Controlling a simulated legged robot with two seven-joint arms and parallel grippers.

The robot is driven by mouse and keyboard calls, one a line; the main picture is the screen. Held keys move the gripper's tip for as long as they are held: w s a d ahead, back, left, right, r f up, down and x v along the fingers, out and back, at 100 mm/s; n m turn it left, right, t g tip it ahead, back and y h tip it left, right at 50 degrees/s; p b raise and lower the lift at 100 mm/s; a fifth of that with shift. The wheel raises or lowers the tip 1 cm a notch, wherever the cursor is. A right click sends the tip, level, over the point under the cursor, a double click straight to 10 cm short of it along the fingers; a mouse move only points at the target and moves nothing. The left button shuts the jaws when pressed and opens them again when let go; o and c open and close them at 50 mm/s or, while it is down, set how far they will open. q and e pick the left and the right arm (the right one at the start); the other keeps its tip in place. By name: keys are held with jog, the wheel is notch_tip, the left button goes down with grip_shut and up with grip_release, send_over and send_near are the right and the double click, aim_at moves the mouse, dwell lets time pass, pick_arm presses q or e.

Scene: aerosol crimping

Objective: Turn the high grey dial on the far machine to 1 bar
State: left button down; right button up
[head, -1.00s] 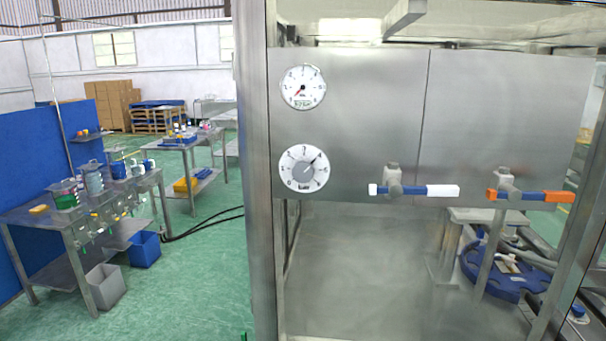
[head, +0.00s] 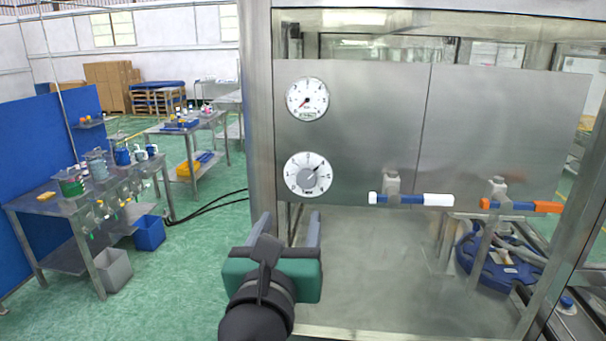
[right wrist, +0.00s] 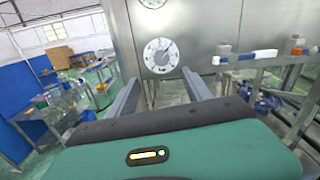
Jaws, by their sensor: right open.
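The grey dial (head: 307,177) is a grey knob on a round white scale, on the machine's steel panel; its pointer points up and to the right. It also shows in the right wrist view (right wrist: 161,56), ahead of the fingers. My left gripper is not in view.
Two valve handles, one blue and white (head: 411,199), one blue and orange (head: 522,206), stick out of the panel (head: 365,110) to the right. A steel post (head: 258,120) stands left of the dial. Benches with bottles (head: 80,196) stand at the left, with green floor between.

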jog(key=p, duration=0.4)
send_near(306, 179)
jog(key=w, duration=0.2)
jog(key=w+p, duration=0.1)
jog(key=w, duration=0.2)
jog(key=w+p, duration=0.1)
jog(key=w, duration=0.2)
jog(key=shift+w+d+r+p, duration=0.1)
jog(key=shift+d+p, duration=0.1)
jog(key=shift+p, duration=0.15)
jog(key=shift+w, duration=0.3)
jog(key=shift+w+d, duration=0.15)
jog(key=shift+d, duration=0.15)
jog(key=shift+d, duration=0.1)
jog(key=c, duration=0.4)
grip_shut()
jog(key=shift+n, duration=0.3)
